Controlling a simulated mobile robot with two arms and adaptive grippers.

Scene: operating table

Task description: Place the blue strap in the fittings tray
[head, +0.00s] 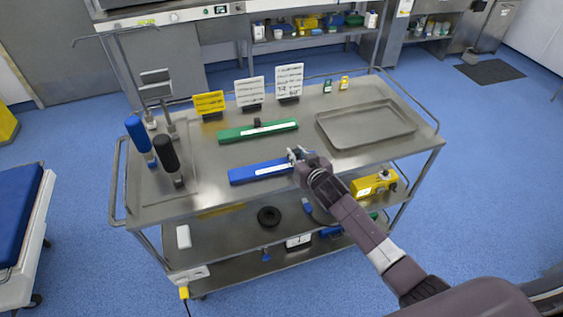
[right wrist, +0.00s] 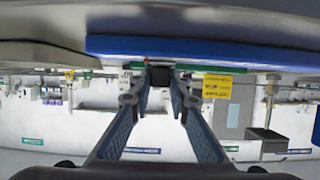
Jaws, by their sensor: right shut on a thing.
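The blue strap (head: 262,171), a long flat bar with a white label, is at the front middle of the trolley top. My right gripper (head: 297,156) is shut on its right end, and the fingers hide that end. I cannot tell whether the strap is lifted off the steel. In the right wrist view the blue strap (right wrist: 225,53) runs across the top, by my fingertips (right wrist: 160,77). The fittings tray (head: 366,144), a shallow empty metal tray, lies to the right on the trolley top. My left gripper is not in view.
A green strap (head: 256,131) lies behind the blue one. Blue (head: 139,138) and black (head: 167,153) handled tools stand at the left. A yellow card (head: 209,103) and two white cards stand at the back. A rail (head: 407,94) edges the trolley behind the tray.

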